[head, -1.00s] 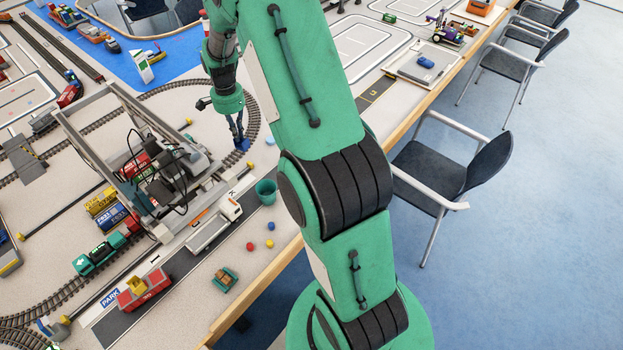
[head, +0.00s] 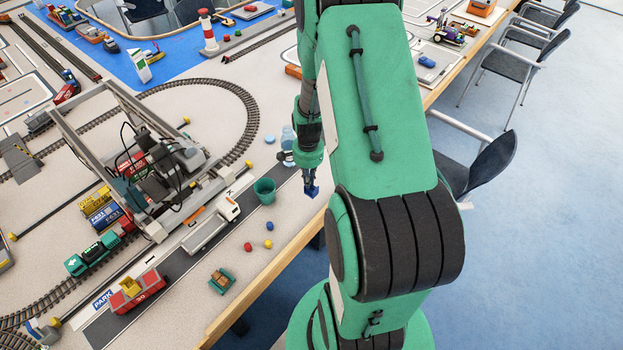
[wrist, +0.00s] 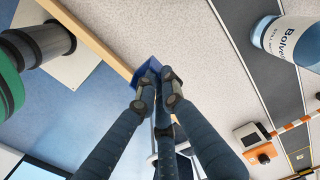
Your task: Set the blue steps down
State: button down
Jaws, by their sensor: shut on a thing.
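The blue steps (head: 312,191) are a small blue piece held at the tips of my gripper (head: 310,181). In the wrist view the dark fingers (wrist: 155,90) are closed around the blue steps (wrist: 149,68), which are partly hidden by the fingertips. In the head view my gripper points down near the table's wooden edge, to the right of the teal bucket. The steps appear above the surface, but their exact height over the table or edge is hard to tell.
The teal bucket (head: 264,191) and a clear bottle (head: 288,138) stand close to my gripper. A white truck (head: 211,224) and the grey gantry crane (head: 140,170) are further left. Small red, yellow and blue balls (head: 269,226) lie below the bucket. A chair (head: 485,165) stands beyond the table edge.

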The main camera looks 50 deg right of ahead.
aim_at(316, 188)
jog(key=shift+s+d+f, duration=0.1)
jog(key=shift+s+f, duration=0.15)
jog(key=shift+s, duration=0.35)
jog(key=shift+s+f, duration=0.3)
jog(key=shift+s, duration=0.25)
jog(key=shift+s+d+f, duration=0.1)
jog(key=shift+s+f, duration=0.15)
jog(key=shift+s, duration=0.35)
jog(key=w+d, duration=0.3)
jog(key=w, duration=0.1)
jog(key=w+d+f+b, duration=0.1)
jog(key=w+d, duration=0.3)
jog(key=w+d+b, duration=0.1)
jog(key=w+d, duration=0.2)
jog(key=w, duration=0.1)
jog(key=shift+w+d+f, duration=0.1)
jog(key=shift+d+f, duration=0.05)
jog(key=shift+f, duration=0.1)
jog(key=shift+f+b, duration=0.55)
jog(key=shift+f, duration=1.2)
jog(key=shift+f, duration=0.15)
jog(key=c, duration=1.9)
grip_release()
